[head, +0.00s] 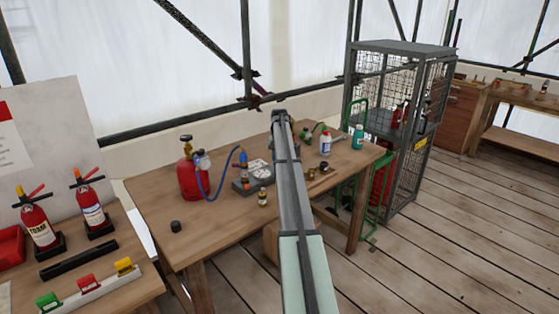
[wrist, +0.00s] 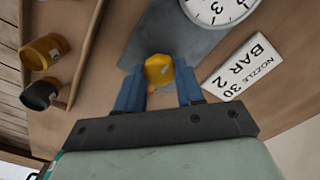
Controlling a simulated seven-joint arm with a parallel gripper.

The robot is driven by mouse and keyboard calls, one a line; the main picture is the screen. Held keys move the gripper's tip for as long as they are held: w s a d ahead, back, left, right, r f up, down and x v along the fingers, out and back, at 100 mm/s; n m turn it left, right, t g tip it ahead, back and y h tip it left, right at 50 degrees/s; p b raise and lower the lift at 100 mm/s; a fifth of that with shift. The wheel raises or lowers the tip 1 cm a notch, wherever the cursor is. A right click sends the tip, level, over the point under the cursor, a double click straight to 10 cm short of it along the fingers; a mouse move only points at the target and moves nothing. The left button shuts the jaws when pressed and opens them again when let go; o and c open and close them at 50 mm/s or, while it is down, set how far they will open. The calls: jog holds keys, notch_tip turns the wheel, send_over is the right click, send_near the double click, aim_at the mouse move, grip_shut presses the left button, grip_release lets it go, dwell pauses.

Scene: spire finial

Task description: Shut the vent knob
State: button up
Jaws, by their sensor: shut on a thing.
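The vent knob, a yellow rounded knob (wrist: 159,69), shows in the middle of the wrist view, at the edge of a grey plate (wrist: 168,28). My gripper (wrist: 158,78) has a blue finger on each side of the knob and is shut on it. A white dial gauge (wrist: 219,8) is on the plate beyond it, partly cut off. The gauge also shows in the head view (head: 259,169), on the workbench just left of my arm. In the head view my arm hides the gripper. The knob's turned position cannot be told.
A red gas cylinder (head: 193,178) with a blue hose stands on the wooden workbench (head: 215,220).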

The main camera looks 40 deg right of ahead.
dwell(0.3)
jog(key=o, duration=1)
jog(key=shift+o, duration=0.2)
notch_tip(320, 180, up, 14)
jog(key=shift+f, duration=0.15)
